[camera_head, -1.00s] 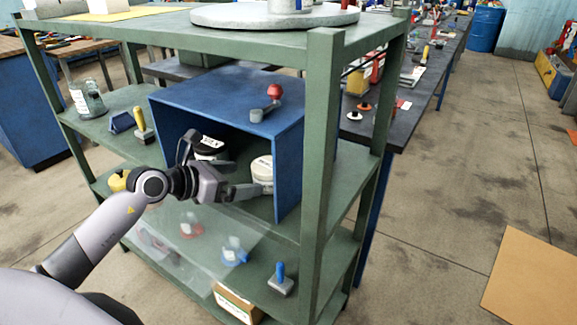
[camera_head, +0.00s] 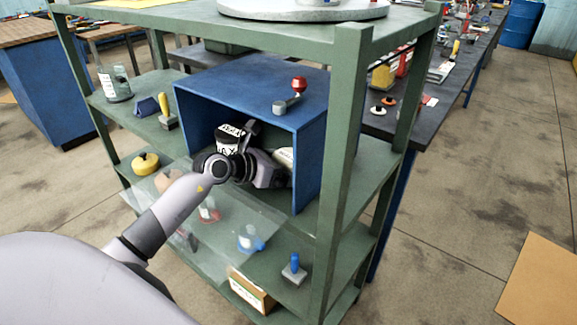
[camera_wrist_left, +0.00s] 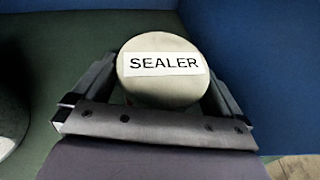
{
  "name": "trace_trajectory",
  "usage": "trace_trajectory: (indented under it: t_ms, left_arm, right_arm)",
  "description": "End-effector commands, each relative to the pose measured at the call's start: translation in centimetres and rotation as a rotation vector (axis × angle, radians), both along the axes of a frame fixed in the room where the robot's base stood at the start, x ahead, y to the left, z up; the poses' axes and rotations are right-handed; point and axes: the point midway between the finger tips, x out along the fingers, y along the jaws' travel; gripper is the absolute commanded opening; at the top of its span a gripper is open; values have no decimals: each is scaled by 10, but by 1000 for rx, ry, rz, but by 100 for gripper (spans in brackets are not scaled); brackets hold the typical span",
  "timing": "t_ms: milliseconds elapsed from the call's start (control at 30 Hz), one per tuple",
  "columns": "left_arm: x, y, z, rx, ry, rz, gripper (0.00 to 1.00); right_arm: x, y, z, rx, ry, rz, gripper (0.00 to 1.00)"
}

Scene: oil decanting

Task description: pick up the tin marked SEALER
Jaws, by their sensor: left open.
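The tin marked SEALER (camera_wrist_left: 165,85) shows in the left wrist view with its pale round lid and a white label. It stands inside the blue box (camera_head: 252,87) on the green shelf. In the head view only a pale part of the tin (camera_head: 284,157) shows; my gripper hides the rest. My left gripper (camera_wrist_left: 160,95) is open, with one finger on each side of the tin. I cannot tell whether the fingers touch it. A second tin (camera_head: 228,138) with a black and white label stands to the left in the box. My right gripper is not in view.
A red-knobbed metal part (camera_head: 292,95) lies on top of the box. A yellow-handled tool (camera_head: 166,112) and a glass jar (camera_head: 115,84) stand on the shelf to the left. A clear panel (camera_head: 215,215) is in front of the box, near my arm. A green post (camera_head: 345,130) rises at right.

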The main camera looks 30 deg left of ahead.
Motion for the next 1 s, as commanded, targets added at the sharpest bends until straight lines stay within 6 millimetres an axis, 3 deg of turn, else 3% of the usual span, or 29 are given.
trace_trajectory:
  t_ms: [167,333,367,767,1000]
  left_arm:
    - [0,0,0,0,0,0,100]
    - [0,0,0,0,0,0,48]
    - [0,0,0,0,0,0,45]
    - [1,2,5,0,-4,1,45]
    - [3,11,18,1,-5,0,45]
  right_arm:
    - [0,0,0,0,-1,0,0]
    - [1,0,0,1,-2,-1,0]
    - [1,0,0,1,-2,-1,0]
    - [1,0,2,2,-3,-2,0]
    - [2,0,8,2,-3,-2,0]
